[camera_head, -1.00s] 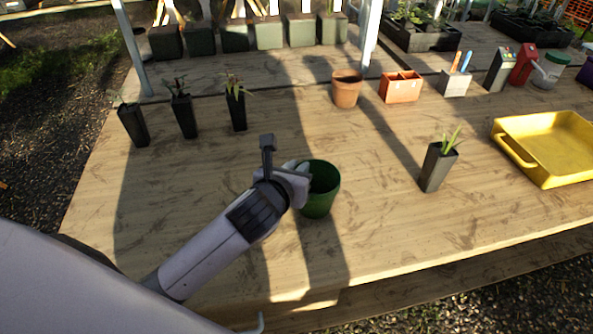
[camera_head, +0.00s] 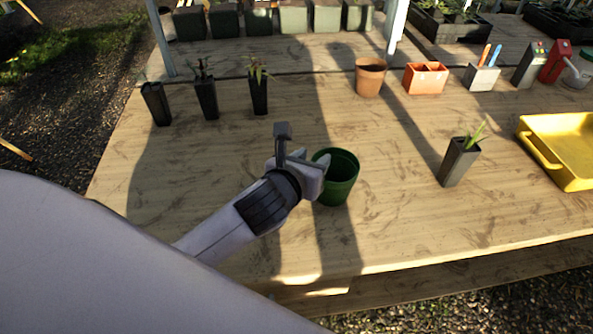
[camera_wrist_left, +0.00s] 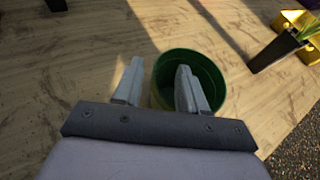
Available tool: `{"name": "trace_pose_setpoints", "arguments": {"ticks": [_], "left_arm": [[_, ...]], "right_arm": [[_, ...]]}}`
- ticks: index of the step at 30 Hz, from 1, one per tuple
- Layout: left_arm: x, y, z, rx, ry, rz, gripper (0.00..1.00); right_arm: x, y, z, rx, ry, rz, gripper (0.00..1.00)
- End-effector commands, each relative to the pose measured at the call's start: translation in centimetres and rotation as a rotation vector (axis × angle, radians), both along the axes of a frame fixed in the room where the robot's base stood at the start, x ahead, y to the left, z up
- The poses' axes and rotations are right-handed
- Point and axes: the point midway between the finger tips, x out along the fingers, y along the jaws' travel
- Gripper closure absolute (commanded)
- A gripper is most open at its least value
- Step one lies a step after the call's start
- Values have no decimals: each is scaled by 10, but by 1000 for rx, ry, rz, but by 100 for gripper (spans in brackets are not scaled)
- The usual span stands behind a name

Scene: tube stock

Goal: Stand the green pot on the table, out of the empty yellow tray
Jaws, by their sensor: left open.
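The green pot (camera_head: 338,190) stands upright on the wooden table (camera_head: 400,225), apart from the yellow tray. It looks empty. It also shows in the left wrist view (camera_wrist_left: 217,68). The yellow tray (camera_head: 545,158) lies at the right edge of the head view, partly cut off, with nothing seen in it. My left gripper (camera_head: 316,172) is open at the pot's left rim. In the left wrist view its fingers (camera_wrist_left: 160,75) lie on either side of the pot's near-left wall, one across the opening and one outside; contact cannot be told. My right gripper is not in view.
A dark pot with a plant (camera_head: 458,162) stands between the green pot and the tray. Several black potted plants stand back left. A terracotta pot (camera_head: 369,78), an orange divided box (camera_head: 425,78) and a tool holder (camera_head: 481,76) line the back. The table's front is clear.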

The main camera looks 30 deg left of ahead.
Motion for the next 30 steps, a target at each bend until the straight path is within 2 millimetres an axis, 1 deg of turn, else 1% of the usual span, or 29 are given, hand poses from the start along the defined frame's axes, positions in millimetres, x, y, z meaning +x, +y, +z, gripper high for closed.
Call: {"name": "trace_pose_setpoints", "arguments": {"ticks": [1, 9, 15, 21, 30], "left_arm": [[-10, -1, 4, 2, 1, -2, 59], [-55, -2, 24, 1, 2, -2, 59], [-78, -3, 33, 2, 1, -1, 59], [-86, -3, 37, 1, 0, 1, 59], [-86, -3, 37, 0, 0, 1, 59]], "right_arm": [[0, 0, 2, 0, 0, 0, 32], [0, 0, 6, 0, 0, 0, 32], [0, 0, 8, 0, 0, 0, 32], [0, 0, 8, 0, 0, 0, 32], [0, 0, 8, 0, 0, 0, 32]]}}
